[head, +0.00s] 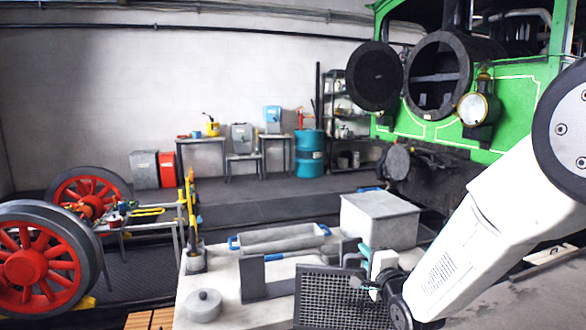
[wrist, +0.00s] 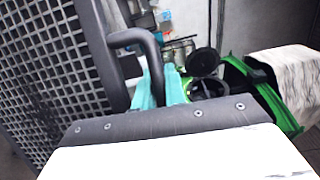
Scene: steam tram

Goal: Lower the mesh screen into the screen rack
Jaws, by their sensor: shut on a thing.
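The mesh screen (head: 335,298) is a dark upright grid at the bottom middle of the head view, over the front of the pale bench. In the wrist view the mesh screen (wrist: 50,85) fills the left side, with a bent dark handle (wrist: 135,38) on its edge. My gripper (head: 366,262) has teal fingers, and in the wrist view my gripper (wrist: 160,88) is shut on this handle. A dark grey upright plate (head: 262,283), seemingly part of the screen rack, stands on the bench left of the screen. The screen's lower edge is not clearly visible.
A grey tray with blue handles (head: 278,240) and a grey box (head: 382,218) stand behind on the bench (head: 232,308). A round grey lidded pot (head: 204,306) is at front left. A green locomotive (head: 520,105) stands at right, red wheels (head: 28,262) at left.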

